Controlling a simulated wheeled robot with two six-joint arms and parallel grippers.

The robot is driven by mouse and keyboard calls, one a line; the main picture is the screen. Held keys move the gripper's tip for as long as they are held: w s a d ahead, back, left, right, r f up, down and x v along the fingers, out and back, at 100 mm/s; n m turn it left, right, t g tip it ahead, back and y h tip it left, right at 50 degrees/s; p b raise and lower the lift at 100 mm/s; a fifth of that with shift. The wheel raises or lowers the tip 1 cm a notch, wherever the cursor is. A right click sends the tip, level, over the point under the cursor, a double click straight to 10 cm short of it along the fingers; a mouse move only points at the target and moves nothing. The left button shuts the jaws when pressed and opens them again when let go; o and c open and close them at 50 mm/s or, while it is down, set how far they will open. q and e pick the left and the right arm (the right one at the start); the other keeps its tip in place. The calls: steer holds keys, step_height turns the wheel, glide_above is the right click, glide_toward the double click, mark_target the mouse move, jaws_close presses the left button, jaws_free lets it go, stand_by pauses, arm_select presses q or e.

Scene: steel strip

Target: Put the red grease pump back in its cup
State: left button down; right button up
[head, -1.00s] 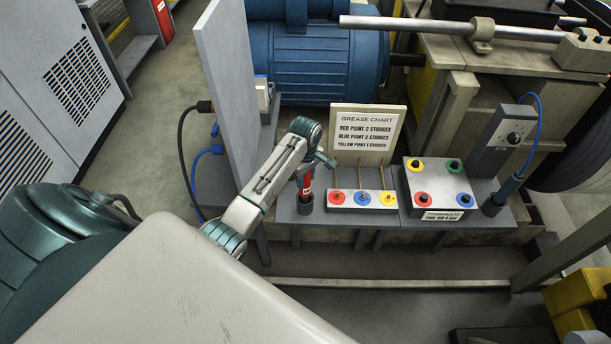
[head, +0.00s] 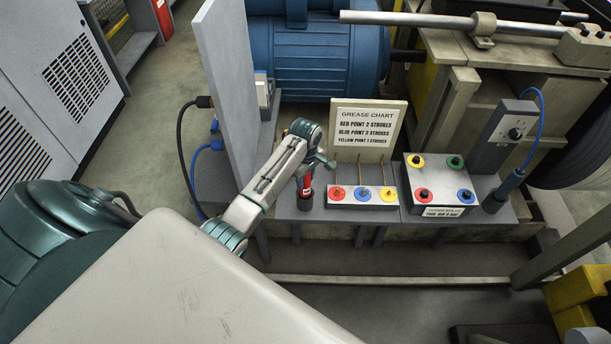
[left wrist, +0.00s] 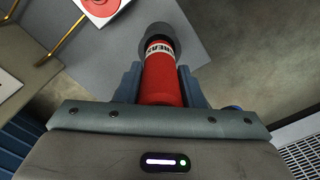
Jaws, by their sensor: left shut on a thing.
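The red grease pump (head: 306,187) stands roughly upright at the left end of the grey shelf. Its lower end appears to sit inside the dark grey cup (head: 304,205). In the left wrist view the red pump body (left wrist: 161,82) with its white label runs into the dark round cup (left wrist: 157,36), whose rim surrounds it. My left gripper (head: 307,176) is shut on the pump, with a blue-grey finger on each side of it in the left wrist view (left wrist: 160,84). The pump's tip is hidden. My right gripper is not in view.
To the right of the cup is a block with red, blue and yellow grease points (head: 362,196), with thin brass rods behind. A grease chart (head: 365,130) stands behind it. A button box (head: 438,184) is farther right. A grey upright panel (head: 228,90) stands left of the arm.

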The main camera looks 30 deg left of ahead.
arm_select(q)
steer(key=shift+f, duration=0.1)
steer(key=c, duration=0.9)
jaws_free()
step_height(320, 180, up, 10)
steer(key=b, duration=0.3)
steer(key=shift+f, duration=0.2)
steer(key=shift+r, duration=0.65)
